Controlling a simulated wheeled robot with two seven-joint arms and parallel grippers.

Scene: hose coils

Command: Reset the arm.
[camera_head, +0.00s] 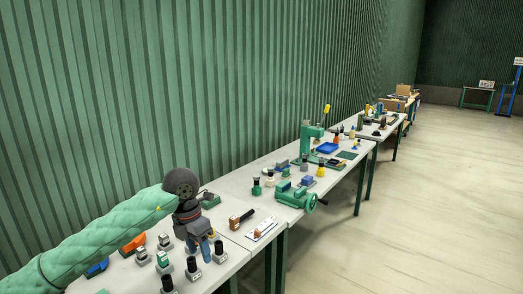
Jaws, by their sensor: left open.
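My left arm comes in from the left in a green quilted sleeve. Its dark wrist bends down to my left gripper (199,246), which is open above the near workbench (228,262). The fingers point down among small dark-topped pieces, and I see nothing held between them. Whether the fingertips touch the bench or a piece cannot be told. My right gripper is not in view. I cannot make out any hose coil.
Near the gripper stand several black-topped pieces (193,269), an orange item (133,244) and a blue item (97,269). A white board (262,229), green vise (297,196) and green press (307,142) lie further along. A ribbed green wall (200,80) backs the benches. The right floor is clear.

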